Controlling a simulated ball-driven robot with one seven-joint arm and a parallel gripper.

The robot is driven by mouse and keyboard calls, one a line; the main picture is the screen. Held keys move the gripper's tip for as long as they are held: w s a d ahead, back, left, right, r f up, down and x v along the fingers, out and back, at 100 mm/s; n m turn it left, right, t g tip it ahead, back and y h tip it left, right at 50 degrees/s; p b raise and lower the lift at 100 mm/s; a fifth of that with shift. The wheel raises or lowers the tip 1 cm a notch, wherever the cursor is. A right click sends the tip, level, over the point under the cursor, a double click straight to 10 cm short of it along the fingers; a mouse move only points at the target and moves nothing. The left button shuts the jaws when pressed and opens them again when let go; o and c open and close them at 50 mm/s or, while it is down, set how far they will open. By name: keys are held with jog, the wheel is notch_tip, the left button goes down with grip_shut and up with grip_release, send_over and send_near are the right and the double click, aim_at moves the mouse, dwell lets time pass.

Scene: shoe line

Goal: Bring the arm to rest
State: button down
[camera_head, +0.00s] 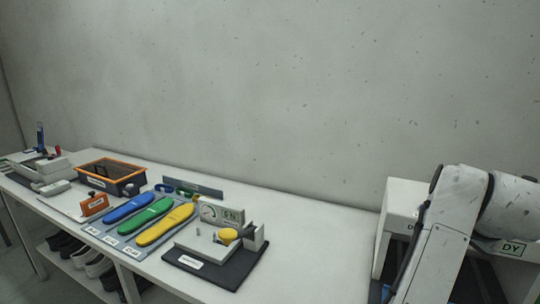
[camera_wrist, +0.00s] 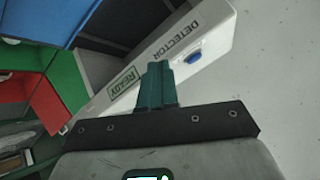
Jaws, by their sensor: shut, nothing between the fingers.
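My gripper (camera_wrist: 157,72) shows in the wrist view as two teal fingers pressed together, shut and empty. It lies in front of a white detector box (camera_wrist: 212,24) marked DETECTOR and READY; I cannot tell the gap between them. In the head view my arm (camera_head: 445,235) is folded at the right edge, in front of the detector box (camera_head: 404,194), covering most of it. My gripper is not visible in the head view.
The white bench (camera_head: 310,215) carries blue, green and yellow insoles (camera_head: 153,207), a gauge fixture (camera_head: 221,214) on a dark mat, and an orange-rimmed crate (camera_head: 137,186). The bench right of the fixture is clear. Red, green and blue bins (camera_wrist: 53,60) show in the wrist view.

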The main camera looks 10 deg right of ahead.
jog(key=s+a+f+n+g+y, duration=0.1)
jog(key=s+a+f+n, duration=0.25)
jog(key=s+f, duration=0.5)
jog(key=s+a+f+n+g+y, duration=0.15)
jog(key=s+a+f+n, duration=0.35)
jog(key=f, duration=0.6)
jog(key=s+a+f+n+g, duration=0.2)
jog(key=s+f, duration=0.6)
jog(key=f, duration=0.1)
jog(key=s+a+f+n+g+y, duration=0.1)
jog(key=s+a+f, duration=0.1)
jog(key=s, duration=0.3)
jog(key=s+a+f+g+y, duration=0.1)
jog(key=s+a+f, duration=0.2)
jog(key=s+a, duration=0.1)
jog(key=shift+s+a+f+n, duration=0.25)
jog(key=shift+s+n, duration=0.1)
jog(key=shift+s, duration=0.5)
